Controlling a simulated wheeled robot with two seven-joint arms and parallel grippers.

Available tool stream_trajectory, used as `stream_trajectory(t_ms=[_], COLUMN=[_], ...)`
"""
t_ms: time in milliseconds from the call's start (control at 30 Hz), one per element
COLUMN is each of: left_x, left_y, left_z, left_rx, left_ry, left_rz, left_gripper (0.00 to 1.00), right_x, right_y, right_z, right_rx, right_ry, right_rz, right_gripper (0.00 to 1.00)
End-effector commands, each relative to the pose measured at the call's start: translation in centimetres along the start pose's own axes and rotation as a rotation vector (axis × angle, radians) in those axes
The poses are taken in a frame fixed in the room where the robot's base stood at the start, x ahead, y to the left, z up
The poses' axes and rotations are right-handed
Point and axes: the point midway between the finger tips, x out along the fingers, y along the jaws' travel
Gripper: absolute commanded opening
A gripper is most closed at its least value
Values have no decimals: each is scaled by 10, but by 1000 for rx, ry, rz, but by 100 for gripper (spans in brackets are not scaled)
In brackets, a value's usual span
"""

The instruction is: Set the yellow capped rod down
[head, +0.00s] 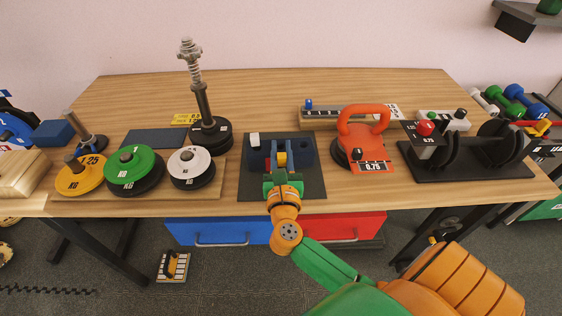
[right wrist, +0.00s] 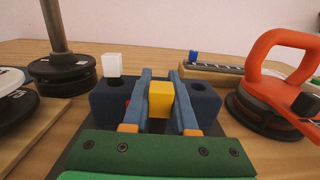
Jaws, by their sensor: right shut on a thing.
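The yellow capped rod shows only its square yellow cap, in the head view (head: 282,159) and in the right wrist view (right wrist: 160,99). My right gripper (head: 281,156) is shut on the cap, with a blue finger on each side of it. The cap is in front of or over the middle of a dark blue block (head: 307,152). The rod's shaft is hidden, so I cannot tell whether it sits in a hole. A white capped rod (right wrist: 112,66) stands at the block's left end. At the block's right is an open hole (right wrist: 197,87). My left gripper is not in view.
The block stands on a dark mat (head: 312,189). To its right is an orange-handled weight (head: 345,122). To its left are a white-topped disc (head: 190,164), a green disc (head: 133,164) and a post with a spring (head: 204,105). The table's back middle (head: 270,90) is clear.

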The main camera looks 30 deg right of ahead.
Motion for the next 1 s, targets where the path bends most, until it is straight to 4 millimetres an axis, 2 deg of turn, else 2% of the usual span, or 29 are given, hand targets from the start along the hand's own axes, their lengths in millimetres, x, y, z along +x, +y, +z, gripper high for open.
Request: stream_trajectory(t_ms=[33,167,300,333,400,433,767,867,1000], left_x=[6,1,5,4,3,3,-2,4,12], left_y=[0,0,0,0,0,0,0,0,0], left_z=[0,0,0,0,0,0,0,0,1], left_rx=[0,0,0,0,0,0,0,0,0], left_ry=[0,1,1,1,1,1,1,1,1], left_rz=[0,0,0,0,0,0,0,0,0], left_gripper=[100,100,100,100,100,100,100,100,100], right_x=[0,0,0,0,0,0,0,-13,-45], right_y=[0,0,0,0,0,0,0,1,1], right_z=[-5,0,-5,-4,-3,-3,2,-3,-5], right_rx=[0,1,1,1,1,1,0,1,2], right_ry=[-2,-1,-1,0,0,0,-1,2,3], right_rz=[0,0,0,0,0,0,1,4,3], right_gripper=[0,0,0,31,50,56,56,56,56])
